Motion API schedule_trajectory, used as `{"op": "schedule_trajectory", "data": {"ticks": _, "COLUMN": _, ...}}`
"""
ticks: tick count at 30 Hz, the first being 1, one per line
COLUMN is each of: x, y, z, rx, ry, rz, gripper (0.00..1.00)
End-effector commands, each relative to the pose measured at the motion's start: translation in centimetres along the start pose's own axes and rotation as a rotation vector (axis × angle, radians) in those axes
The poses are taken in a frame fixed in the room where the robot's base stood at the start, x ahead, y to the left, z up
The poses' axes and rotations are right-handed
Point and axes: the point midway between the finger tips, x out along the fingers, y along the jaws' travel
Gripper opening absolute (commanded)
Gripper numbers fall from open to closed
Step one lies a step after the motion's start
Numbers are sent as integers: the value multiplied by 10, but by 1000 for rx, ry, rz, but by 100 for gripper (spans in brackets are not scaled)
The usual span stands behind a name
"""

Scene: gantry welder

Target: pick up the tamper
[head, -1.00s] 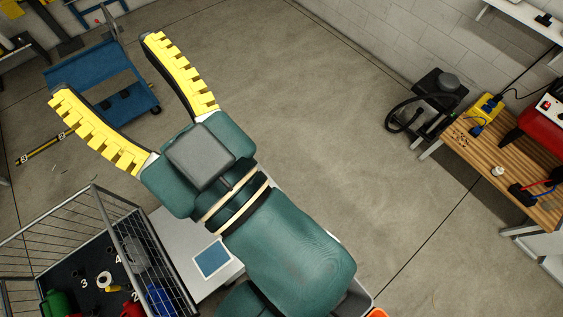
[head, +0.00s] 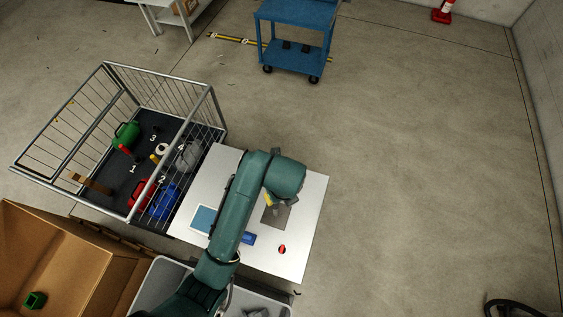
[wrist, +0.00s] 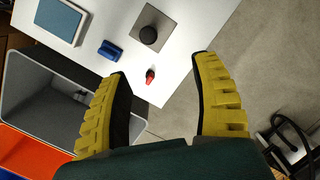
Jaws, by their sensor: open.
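What looks like the tamper, a grey square plate with a dark round knob on top (wrist: 148,34), sits on the white table (wrist: 105,60). In the head view the grey plate (head: 278,216) is partly hidden by my arm and gripper. My gripper (wrist: 162,68) is open and empty, its yellow-backed fingers wide apart. It is above the table, and the plate lies beyond the fingertips in the wrist view. In the head view only a bit of the yellow gripper (head: 270,199) shows beneath the arm's end.
A small red and black piece (wrist: 150,76), a blue block (wrist: 109,50) and a blue-faced panel (wrist: 62,20) share the table. A wire cage (head: 110,85) holding cans stands left. A cardboard box (head: 60,255) is front left, a blue cart (head: 297,12) behind.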

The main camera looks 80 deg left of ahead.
Motion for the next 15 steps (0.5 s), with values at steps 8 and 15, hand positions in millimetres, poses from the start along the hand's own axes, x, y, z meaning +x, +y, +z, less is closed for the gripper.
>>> {"op": "schedule_trajectory", "data": {"ticks": 8, "x": 50, "y": 20, "z": -1, "rx": 59, "ry": 37, "rz": 58, "gripper": 64}}
{"op": "schedule_trajectory", "data": {"ticks": 15, "x": 106, "y": 21, "z": -2, "rx": 57, "ry": 34, "rz": 55, "gripper": 64}}
